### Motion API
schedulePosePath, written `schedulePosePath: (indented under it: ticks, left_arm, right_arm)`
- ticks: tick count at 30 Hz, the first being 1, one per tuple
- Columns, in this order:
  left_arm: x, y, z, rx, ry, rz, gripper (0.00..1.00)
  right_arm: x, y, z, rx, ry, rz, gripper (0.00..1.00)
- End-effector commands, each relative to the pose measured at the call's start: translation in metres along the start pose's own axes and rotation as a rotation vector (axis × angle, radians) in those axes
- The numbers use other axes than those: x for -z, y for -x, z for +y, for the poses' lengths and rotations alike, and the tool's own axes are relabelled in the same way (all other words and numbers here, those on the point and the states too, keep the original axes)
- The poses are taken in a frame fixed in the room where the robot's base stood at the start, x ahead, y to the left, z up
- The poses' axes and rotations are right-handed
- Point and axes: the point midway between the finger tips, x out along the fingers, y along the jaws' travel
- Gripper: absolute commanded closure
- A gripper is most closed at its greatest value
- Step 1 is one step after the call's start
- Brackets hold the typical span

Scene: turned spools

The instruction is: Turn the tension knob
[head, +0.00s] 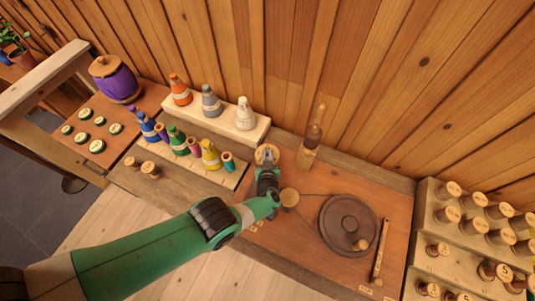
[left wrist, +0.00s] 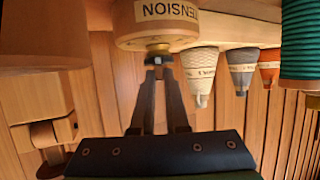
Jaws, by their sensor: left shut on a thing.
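The tension knob (head: 266,153) is a round, pale wooden piece on the bench, near the right end of the cone shelf. In the left wrist view, the tension knob (left wrist: 165,35) appears upside down, with a paper label reading TENSION and a brass fitting at its end. My left gripper (head: 267,172) reaches it from the front in the head view. In the left wrist view, my left gripper's fingertips (left wrist: 158,62) meet at the small part by the brass fitting and are shut on it. The fingers hide most of that small part. My right gripper is not in view.
A dark wheel (head: 340,212) with a crank knob lies right of my left arm. A bottle-shaped post (head: 312,133) stands behind. Thread cones stand on a pale shelf (head: 222,127) to the left. A stepped rack (head: 440,260) of spools is at the right.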

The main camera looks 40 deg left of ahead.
Motion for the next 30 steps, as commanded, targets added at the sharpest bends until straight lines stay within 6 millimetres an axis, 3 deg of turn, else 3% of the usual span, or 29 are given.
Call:
schedulePosePath:
  ticks: [1, 2, 6, 17, 20, 30]
  left_arm:
    - [0.005, 0.000, 0.002, 0.000, 0.001, 0.010, 1.00]
    - [0.005, 0.000, 0.002, 0.000, 0.001, 0.010, 0.84]
    - [0.004, 0.000, 0.001, 0.000, 0.001, 0.008, 0.59]
    - [0.004, 0.005, 0.001, -0.001, -0.001, 0.003, 0.57]
    - [0.007, 0.018, 0.001, -0.002, -0.002, 0.001, 0.57]
    - [0.009, 0.095, 0.001, -0.005, -0.004, 0.004, 0.57]
  right_arm:
    - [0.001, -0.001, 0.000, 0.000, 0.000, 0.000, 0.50]
    - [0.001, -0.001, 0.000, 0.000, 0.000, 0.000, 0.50]
    - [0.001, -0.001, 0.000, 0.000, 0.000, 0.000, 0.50]
    - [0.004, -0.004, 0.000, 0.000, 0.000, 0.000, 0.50]
    - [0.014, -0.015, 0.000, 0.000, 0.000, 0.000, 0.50]
    - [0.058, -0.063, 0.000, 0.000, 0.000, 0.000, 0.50]
